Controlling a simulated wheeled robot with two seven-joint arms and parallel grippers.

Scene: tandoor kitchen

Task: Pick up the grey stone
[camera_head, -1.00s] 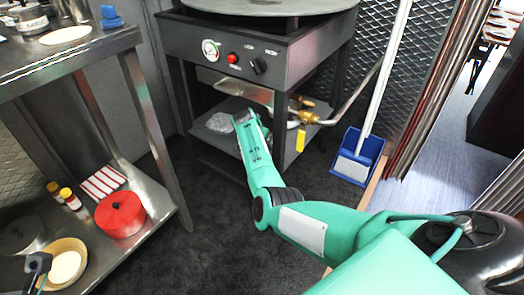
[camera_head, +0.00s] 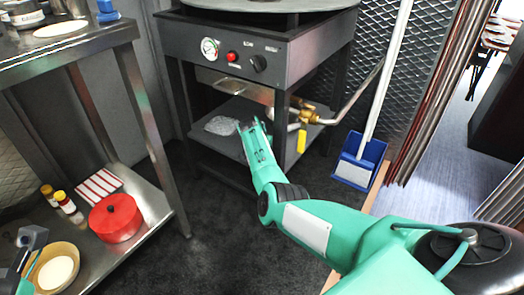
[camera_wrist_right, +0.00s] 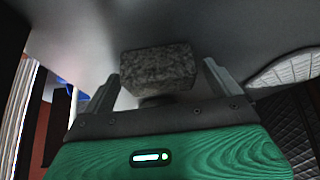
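The grey stone (camera_wrist_right: 160,68) is a rough, speckled block in the right wrist view. It lies between and just past the fingertips of my right gripper (camera_wrist_right: 160,80), with a gap to each finger. The gripper is open. In the head view my right gripper (camera_head: 248,128) is at the front of the lower shelf (camera_head: 222,143) under the cooker, and the stone cannot be made out there. Part of my left gripper (camera_head: 32,238) shows at the lower left edge, over the steel rack; its fingers are too cut off to judge.
A clear crumpled bag (camera_head: 221,125) lies left of my right gripper. A brass valve and pipe (camera_head: 305,115) with a yellow tag (camera_head: 301,141) are close on its right. A blue dustpan (camera_head: 358,160) stands further right. A red pot (camera_head: 116,218) sits on the left rack.

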